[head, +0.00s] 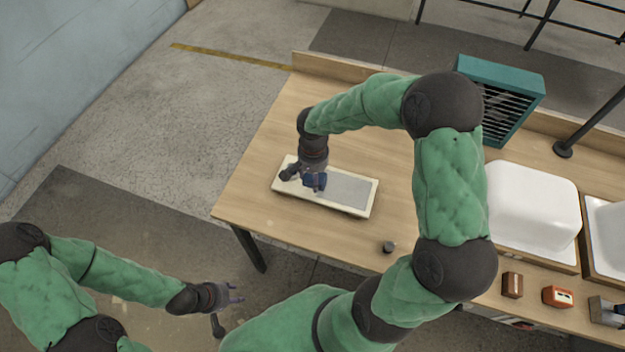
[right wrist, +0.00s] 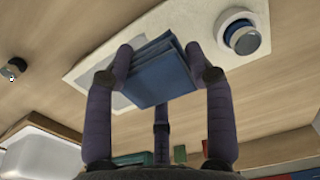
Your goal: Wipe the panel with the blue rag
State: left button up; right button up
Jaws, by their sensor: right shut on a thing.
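The panel (head: 362,205) is a cream slab with a grey inset area, lying flat on the wooden table. It also shows in the right wrist view (right wrist: 88,75), with a round knob (right wrist: 240,36) on a white disc at one end. My right gripper (head: 314,184) is over the panel's left-middle part, shut on the folded blue rag (right wrist: 165,80). The rag hangs between the fingers close above the panel; I cannot tell whether it touches. My left gripper (head: 236,294) is open and empty, low at the left, away from the table.
A small dark cylinder (head: 389,246) stands near the table's front edge. White tub shells (head: 535,205) in wooden trays are at the right. A teal slatted rack (head: 502,95) stands behind. Small brown and red blocks (head: 557,296) lie at the front right. The table (head: 258,165) left of the panel is clear.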

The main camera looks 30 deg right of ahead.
jog(key=shift+s+r+p, duration=0.1)
jog(key=shift+r+p, duration=0.6)
jog(key=shift+r, duration=0.65)
